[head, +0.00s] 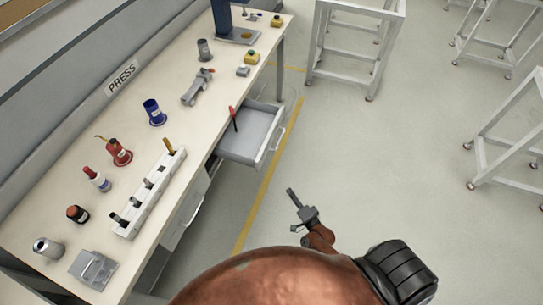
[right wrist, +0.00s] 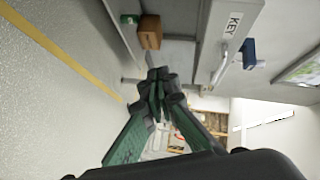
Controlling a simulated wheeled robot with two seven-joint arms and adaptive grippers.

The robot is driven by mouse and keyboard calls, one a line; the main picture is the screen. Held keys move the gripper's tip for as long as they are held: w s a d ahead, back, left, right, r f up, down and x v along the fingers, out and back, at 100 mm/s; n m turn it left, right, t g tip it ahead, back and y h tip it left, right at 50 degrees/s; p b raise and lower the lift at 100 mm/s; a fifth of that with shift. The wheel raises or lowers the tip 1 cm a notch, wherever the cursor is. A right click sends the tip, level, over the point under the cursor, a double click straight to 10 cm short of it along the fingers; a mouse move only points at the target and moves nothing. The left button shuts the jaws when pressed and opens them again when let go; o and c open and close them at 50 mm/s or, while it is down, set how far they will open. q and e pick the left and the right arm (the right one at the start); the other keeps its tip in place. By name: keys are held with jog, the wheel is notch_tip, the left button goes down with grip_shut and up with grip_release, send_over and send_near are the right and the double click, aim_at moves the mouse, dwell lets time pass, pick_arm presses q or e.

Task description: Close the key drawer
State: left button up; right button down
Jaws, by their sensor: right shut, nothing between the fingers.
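A grey drawer (head: 255,132) stands pulled out from the front of the long workbench in the head view, with a pale bar handle (head: 278,140) on its front. In the right wrist view, a light grey panel (right wrist: 238,14) carries the label KEY, with a metal handle (right wrist: 218,70) beside it. My right gripper (head: 292,195) is shut and empty above the floor, apart from the drawer and nearer to me. Its fingers meet in the middle of the right wrist view (right wrist: 157,82). My left gripper is not in view.
The workbench (head: 50,205) holds a white tool rack (head: 150,194), red and blue cups, cans and a grey tool (head: 197,88). White metal frames (head: 355,45) stand on the right. The floor beside the yellow line is clear.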

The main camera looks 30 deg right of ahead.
jog(key=w+r+m+t, duration=0.2)
jog(key=w+r+m, duration=0.2)
jog(key=r, duration=0.6)
jog(key=h, duration=0.1)
send_near(267, 150)
jog(key=w+d, duration=0.2)
jog(key=d, duration=0.1)
jog(key=shift+w+a+r, duration=0.2)
jog(key=shift+w+a, duration=0.5)
jog(key=shift+w, duration=0.15)
jog(key=shift+w+a+r, duration=0.2)
jog(key=shift+w+a, duration=0.55)
jog(key=shift+w, duration=0.1)
